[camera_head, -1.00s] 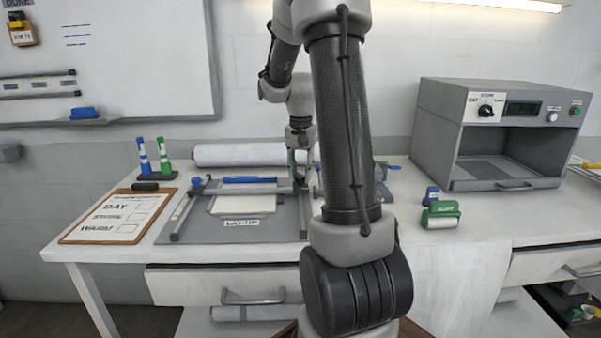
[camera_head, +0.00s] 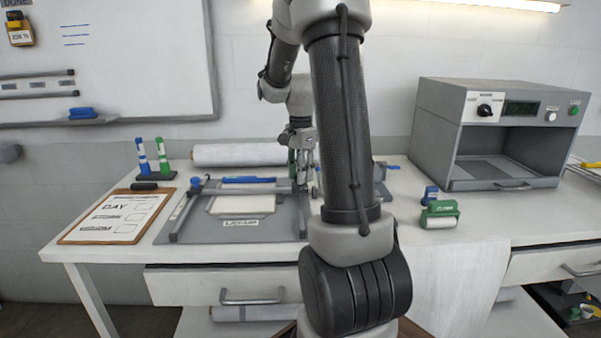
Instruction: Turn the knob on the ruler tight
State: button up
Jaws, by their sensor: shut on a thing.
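The ruler (camera_head: 245,190) is a grey bar lying across the grey lay-up board (camera_head: 190,233), over a white sheet (camera_head: 243,204). My gripper (camera_head: 303,180) points down at the ruler's right end, beside the board's right rail. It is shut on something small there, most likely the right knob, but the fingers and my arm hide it. I cannot tell how far that knob is turned.
A white roll (camera_head: 238,154) lies behind the board. A clipboard (camera_head: 115,217) and markers (camera_head: 153,157) are at the left. My arm hides the table's middle.

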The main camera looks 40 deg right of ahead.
jog(key=shift+m, duration=0.3)
jog(key=o, duration=1)
jog(key=shift+r, duration=0.1)
notch_tip(320, 180, up, 12)
jog(key=shift+f, duration=0.1)
dwell(0.4)
